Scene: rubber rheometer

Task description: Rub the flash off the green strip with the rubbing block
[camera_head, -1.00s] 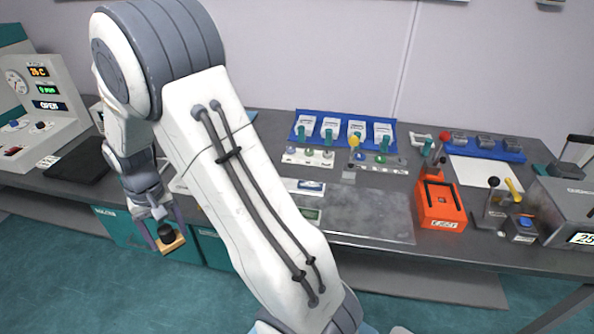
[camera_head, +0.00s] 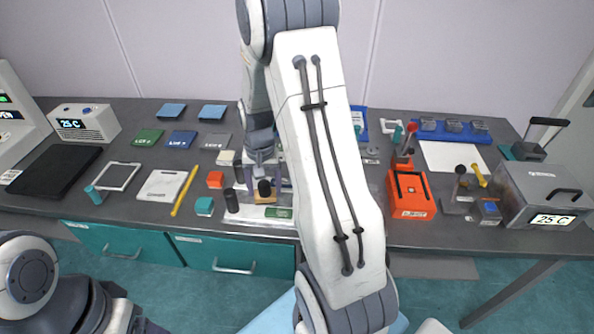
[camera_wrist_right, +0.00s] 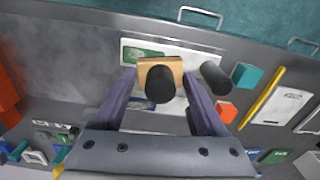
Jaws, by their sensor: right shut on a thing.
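The rubbing block is a tan wooden block with a black knob, seen clearly in the right wrist view (camera_wrist_right: 146,67). My right gripper (camera_head: 268,190) is shut on it, one finger on each side; the fingers also show in the right wrist view (camera_wrist_right: 160,80). The green strip (camera_wrist_right: 143,53) lies on a pale plate (camera_wrist_right: 205,51), right beside the block and partly hidden by it. In the head view the green strip (camera_head: 279,212) is near the table's front edge, just below the block. I cannot tell whether block and strip touch. My left gripper is out of view.
A black cylinder (camera_head: 231,201), a teal block (camera_head: 204,206) and an orange block (camera_head: 215,180) stand left of my right gripper. A yellow rod (camera_head: 184,191) lies farther left. An orange device (camera_head: 411,196) stands right of my arm, which hides the middle of the table.

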